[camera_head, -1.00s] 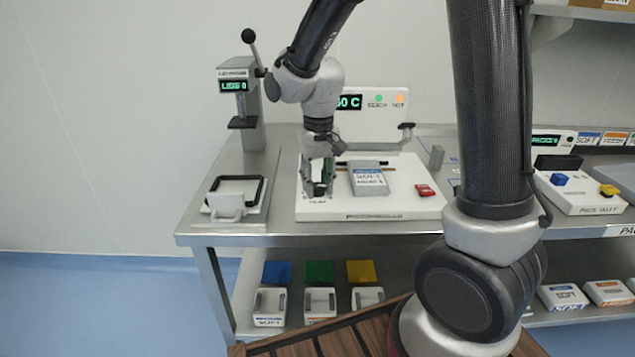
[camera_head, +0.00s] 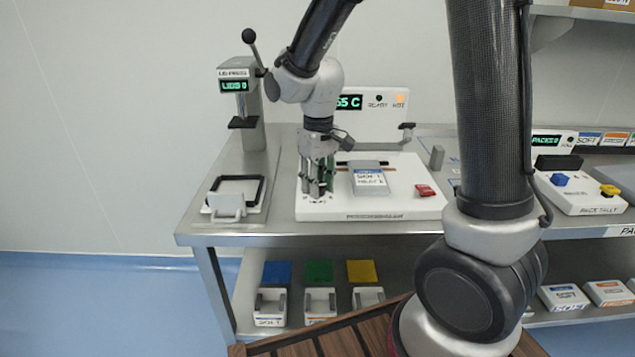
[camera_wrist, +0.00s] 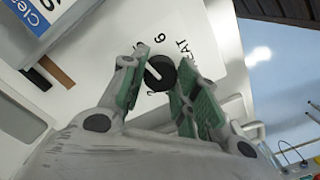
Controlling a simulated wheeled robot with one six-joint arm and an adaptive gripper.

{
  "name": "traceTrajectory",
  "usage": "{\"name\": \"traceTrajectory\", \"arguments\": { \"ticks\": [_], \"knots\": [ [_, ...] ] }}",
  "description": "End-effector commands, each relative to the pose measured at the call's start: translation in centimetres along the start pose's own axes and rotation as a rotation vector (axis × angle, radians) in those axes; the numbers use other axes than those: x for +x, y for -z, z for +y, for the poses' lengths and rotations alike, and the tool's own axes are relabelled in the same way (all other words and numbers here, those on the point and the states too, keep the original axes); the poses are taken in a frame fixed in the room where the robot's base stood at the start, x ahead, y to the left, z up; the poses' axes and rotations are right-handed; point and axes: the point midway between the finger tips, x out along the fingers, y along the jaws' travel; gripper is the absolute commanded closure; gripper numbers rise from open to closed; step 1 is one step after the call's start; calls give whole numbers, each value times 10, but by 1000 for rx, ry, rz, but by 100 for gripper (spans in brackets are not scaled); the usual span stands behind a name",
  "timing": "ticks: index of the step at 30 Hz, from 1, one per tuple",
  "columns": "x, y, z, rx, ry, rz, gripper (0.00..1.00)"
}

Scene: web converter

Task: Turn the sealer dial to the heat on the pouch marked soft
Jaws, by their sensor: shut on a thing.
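The sealer (camera_head: 395,209) is a white unit on the steel bench. Its dial (camera_wrist: 160,73) is a round black knob with a pale mark, seen in the wrist view beside a printed 6 and part of the word HEAT. My gripper (camera_head: 317,192) points down at the sealer's front left, shut on the dial, with green-padded fingers on either side of it. The fingers hide the dial in the head view. The pouch marked SOFT (camera_head: 369,181) lies on the sealer right of my gripper. Its lower line starts with HEAT; I cannot read the number surely.
The sealer's display (camera_head: 350,102) is partly hidden by my arm and ends in 5 C. The HOT lamp is orange; READY is dark. A red switch (camera_head: 426,191) is at right. The lid press (camera_head: 240,100) and a black-framed tray (camera_head: 236,189) stand left.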

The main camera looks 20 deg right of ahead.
Motion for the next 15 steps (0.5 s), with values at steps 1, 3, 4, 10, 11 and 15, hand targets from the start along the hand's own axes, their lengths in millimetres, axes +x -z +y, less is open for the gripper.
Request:
{"name": "traceTrajectory", "arguments": {
  "ticks": [1,3,4,10,11,15],
  "knots": [
    [-1,1,0,0,-1,4,93],
    [-1,1,0,0,-1,4,93],
    [-1,1,0,0,-1,4,93],
    [-1,1,0,0,-1,3,47],
    [-1,1,0,1,-1,3,47],
    [0,1,0,1,0,2,47]
  ]
}}
